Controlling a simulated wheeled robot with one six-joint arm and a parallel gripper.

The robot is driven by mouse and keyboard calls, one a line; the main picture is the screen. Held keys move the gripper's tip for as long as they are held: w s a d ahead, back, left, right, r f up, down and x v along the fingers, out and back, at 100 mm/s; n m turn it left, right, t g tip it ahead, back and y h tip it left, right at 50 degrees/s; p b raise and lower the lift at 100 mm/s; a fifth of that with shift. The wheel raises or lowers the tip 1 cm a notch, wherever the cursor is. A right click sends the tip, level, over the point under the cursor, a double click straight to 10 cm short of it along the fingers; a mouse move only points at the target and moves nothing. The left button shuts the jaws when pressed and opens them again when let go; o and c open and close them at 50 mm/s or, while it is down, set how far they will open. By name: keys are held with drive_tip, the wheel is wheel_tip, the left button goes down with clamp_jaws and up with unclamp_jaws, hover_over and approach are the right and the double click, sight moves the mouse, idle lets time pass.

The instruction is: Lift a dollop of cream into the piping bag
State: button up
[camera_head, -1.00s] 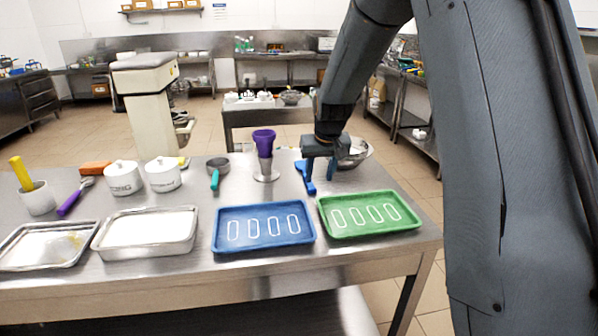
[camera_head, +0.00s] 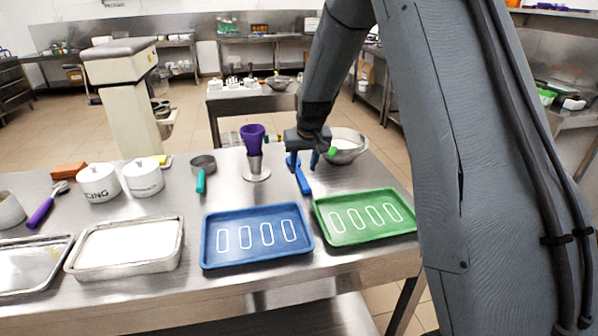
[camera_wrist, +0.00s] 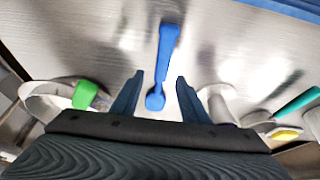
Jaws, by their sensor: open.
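The piping bag (camera_head: 252,136) is purple and stands open end up in a steel stand (camera_head: 256,172) on the table. Right of it, a blue spatula (camera_head: 301,178) lies on the steel table; it also shows in the wrist view (camera_wrist: 168,42). A steel bowl (camera_head: 356,151) sits behind the green tray, with a green-ended tool (camera_head: 331,152) at its near left rim. I cannot make out the cream in the bowl clearly. My gripper (camera_head: 304,165) is open and empty, above the spatula's far end. In the wrist view that end lies between the two fingertips (camera_wrist: 157,92).
A blue tray (camera_head: 208,240) and a green tray (camera_head: 326,228), both with white outlines, lie along the front. A teal-handled pan (camera_head: 203,163), white pots (camera_head: 98,183) and steel trays (camera_head: 178,253) fill the left. Bare table surrounds the spatula.

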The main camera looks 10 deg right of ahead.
sight(301, 175)
drive_tip(key=shift+p+x, duration=0.65)
drive_tip(key=shift+x, duration=1.35)
drive_tip(key=shift+a, duration=0.1)
clamp_jaws()
